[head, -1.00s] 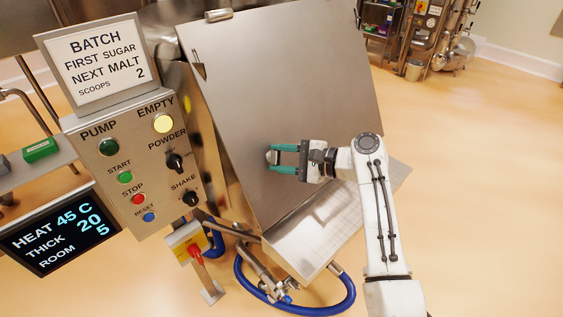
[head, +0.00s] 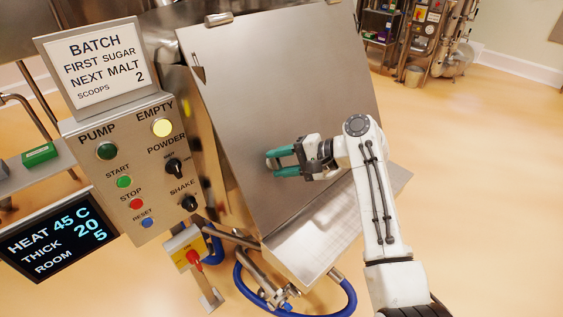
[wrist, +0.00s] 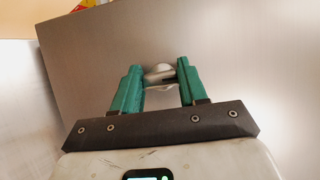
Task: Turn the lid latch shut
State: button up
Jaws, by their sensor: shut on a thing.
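The lid (head: 290,75) is a large, sloping brushed-metal sheet on the hopper, lying closed in the head view. The lid latch is a small, shiny metal knob (wrist: 158,72) low on the lid. In the head view, part of the latch (head: 270,163) shows between the fingertips. My gripper (head: 275,164) has green fingers, one on each side of the latch, and is shut on it. In the wrist view, my gripper (wrist: 160,76) reaches the latch with the fingers slightly slanted. The fingers hide the latch's sides, so its exact angle is hard to tell.
A control panel (head: 140,205) with buttons and knobs stands left of the lid, with a batch sign (head: 95,65) above it. A metal tray (head: 305,255) juts out below the lid. A blue hose (head: 345,305) loops near the floor. The floor at right is open.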

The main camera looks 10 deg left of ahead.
jog(key=shift+s+a, duration=0.15)
jog(key=shift+a, duration=0.05)
jog(key=o, duration=1.1)
jog(key=shift+c, duration=0.2)
jog(key=shift+d, duration=0.15)
jog(key=shift+d+r, duration=0.1)
jog(key=shift+d, duration=0.15)
jog(key=v, duration=1)
